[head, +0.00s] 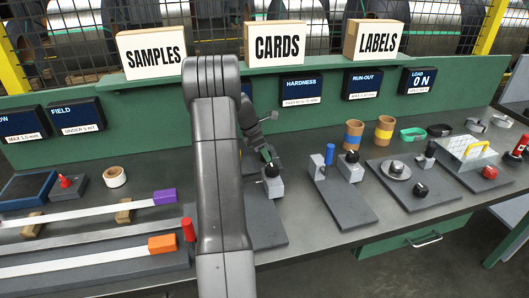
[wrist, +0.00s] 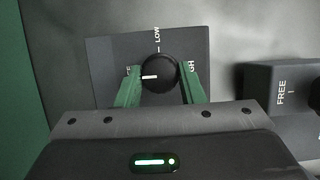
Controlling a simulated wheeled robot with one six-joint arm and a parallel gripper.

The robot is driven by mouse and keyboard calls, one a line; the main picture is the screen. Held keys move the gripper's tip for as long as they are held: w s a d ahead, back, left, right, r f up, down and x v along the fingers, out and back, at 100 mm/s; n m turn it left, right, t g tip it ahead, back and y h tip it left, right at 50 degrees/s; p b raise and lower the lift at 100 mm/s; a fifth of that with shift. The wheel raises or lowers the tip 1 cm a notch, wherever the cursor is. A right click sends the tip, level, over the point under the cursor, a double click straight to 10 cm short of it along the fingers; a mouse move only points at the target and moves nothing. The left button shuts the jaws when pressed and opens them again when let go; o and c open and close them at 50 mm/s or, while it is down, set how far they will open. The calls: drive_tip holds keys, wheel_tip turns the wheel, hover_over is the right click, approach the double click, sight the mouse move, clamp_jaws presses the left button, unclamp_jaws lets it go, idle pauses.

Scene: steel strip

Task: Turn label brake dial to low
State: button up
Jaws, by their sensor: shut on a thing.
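The label brake dial (wrist: 160,73) is a round black knob on a dark plate (wrist: 110,50) in the wrist view. Its white pointer line points left, toward a partly hidden label ending in "E". "LOW" is printed at the top of the plate with a tick, and a label ending in "GH" is on the right. My gripper (wrist: 160,83) is shut on the dial, with one green finger on each side of it. In the head view, my gripper (head: 267,157) is over the dial's grey block (head: 272,188), partly hidden by my arm.
A neighbouring block (wrist: 283,88) marked "FREE" stands close on the right in the wrist view. In the head view, a grey stand (head: 345,205) with a blue peg (head: 329,153) is to the right. Boxes marked SAMPLES, CARDS (head: 274,43) and LABELS stand on the back shelf.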

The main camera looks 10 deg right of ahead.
drive_tip(key=shift+r+m, duration=0.1)
drive_tip(key=shift+m, duration=0.2)
drive_tip(key=m+p, duration=0.1)
drive_tip(key=m+g+p, duration=0.1)
drive_tip(key=m, duration=0.1)
drive_tip(key=shift+w+r+g+p, duration=0.1)
drive_tip(key=shift+w+g+p, duration=0.05)
drive_tip(key=shift+g+p, duration=0.2)
drive_tip(key=m+g+y+p, duration=0.1)
drive_tip(key=m, duration=0.4)
drive_tip(key=shift+w+d+p, duration=0.1)
drive_tip(key=shift+p, duration=0.3)
drive_tip(key=m, duration=0.2)
drive_tip(key=m+g+y+p, duration=0.1)
drive_tip(key=m, duration=0.1)
drive_tip(key=shift+d+m+g, duration=0.1)
drive_tip(key=shift+m+g, duration=0.15)
drive_tip(key=shift+m, duration=0.05)
drive_tip(key=shift+d+m+y, duration=0.1)
drive_tip(key=shift+m+y, duration=0.9)
drive_tip(key=shift+m, duration=1.2)
drive_tip(key=shift+w, duration=0.1)
drive_tip(key=o, duration=1)
